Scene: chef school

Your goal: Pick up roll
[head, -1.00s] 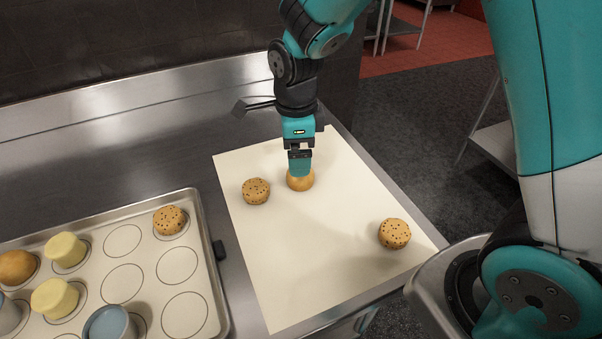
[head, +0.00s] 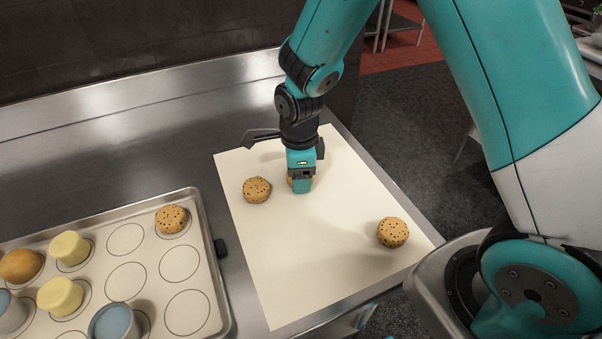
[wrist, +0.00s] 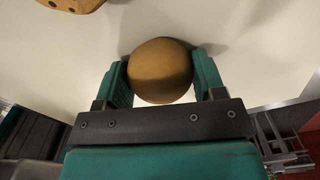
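A round golden-brown roll (wrist: 160,71) lies on the pale sheet. In the head view my gripper (head: 301,186) points straight down over it and hides most of it; a little of the roll (head: 312,181) shows beside the fingers. In the wrist view the two teal fingers of my gripper (wrist: 160,85) are spread wide, one on each side of the roll. The roll sits between them, very close to both. I see no clear sign of the fingers pressing on it or of the roll being lifted.
One speckled cookie (head: 257,190) lies close to the left of my gripper, and another (head: 392,232) lies at the sheet's right. A baking tray (head: 217,290) with several pastries stands at the left. The pale sheet (head: 290,260) is clear in front.

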